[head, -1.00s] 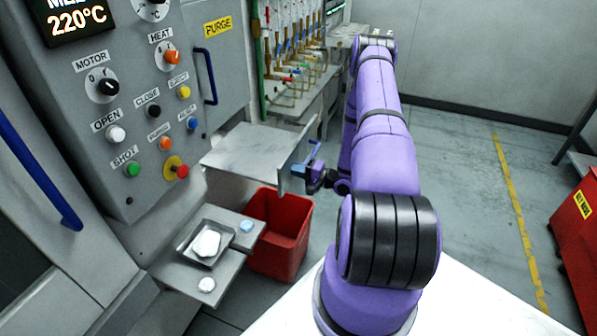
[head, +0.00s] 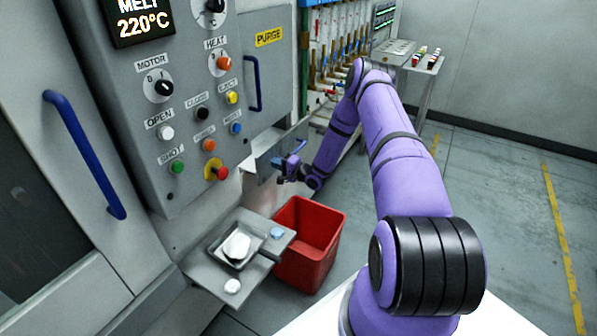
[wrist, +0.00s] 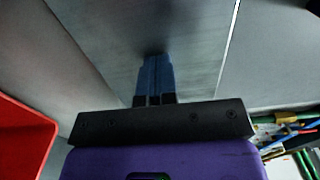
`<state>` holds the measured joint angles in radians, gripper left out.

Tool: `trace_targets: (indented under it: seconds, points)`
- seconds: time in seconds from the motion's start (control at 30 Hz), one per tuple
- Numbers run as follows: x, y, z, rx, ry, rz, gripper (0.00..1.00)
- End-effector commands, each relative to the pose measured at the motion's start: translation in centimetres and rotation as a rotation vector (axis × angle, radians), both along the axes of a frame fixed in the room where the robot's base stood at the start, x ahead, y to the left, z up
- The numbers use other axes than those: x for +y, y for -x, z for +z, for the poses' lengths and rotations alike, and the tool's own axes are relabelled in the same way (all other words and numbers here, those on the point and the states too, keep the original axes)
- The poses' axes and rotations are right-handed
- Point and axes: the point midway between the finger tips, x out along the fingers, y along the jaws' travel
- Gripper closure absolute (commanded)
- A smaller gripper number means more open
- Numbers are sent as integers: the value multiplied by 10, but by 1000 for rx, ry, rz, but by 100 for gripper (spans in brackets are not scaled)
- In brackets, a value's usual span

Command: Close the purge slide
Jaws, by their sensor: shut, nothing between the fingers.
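The purge slide (head: 264,161) is a grey metal slide with an upright front plate, low on the machine under the yellow PURGE label (head: 269,37). My gripper (head: 277,163) is at the outer face of the front plate. In the wrist view its blue fingers (wrist: 155,75) are together and empty, with their tips at or very near the grey plate (wrist: 185,45). Any contact is hard to judge.
A red bin (head: 306,243) stands on the floor below the slide. A small shelf with a dark tray (head: 217,252) holding a white lump is to its left. The control panel (head: 190,110) is above. Open floor lies to the right of my arm.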

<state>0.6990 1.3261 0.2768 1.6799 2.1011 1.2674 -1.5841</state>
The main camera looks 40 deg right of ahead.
Motion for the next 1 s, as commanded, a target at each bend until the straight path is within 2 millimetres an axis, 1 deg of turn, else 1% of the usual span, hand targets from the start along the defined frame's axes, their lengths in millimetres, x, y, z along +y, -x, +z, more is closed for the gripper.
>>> trace_targets:
  seconds: [0.03, 0.2, 0.3, 0.4, 0.6, 1.0]
  points:
    - [7, -14, 0, -3, 2, 3, 100]
    - [21, -49, 0, -3, 1, 2, 100]
    - [26, -63, 0, -1, 1, 0, 100]
    - [30, -73, 0, -1, 1, 0, 100]
    - [33, -81, 0, 0, 1, -1, 100]
    - [35, -84, 3, -5, 0, 0, 100]
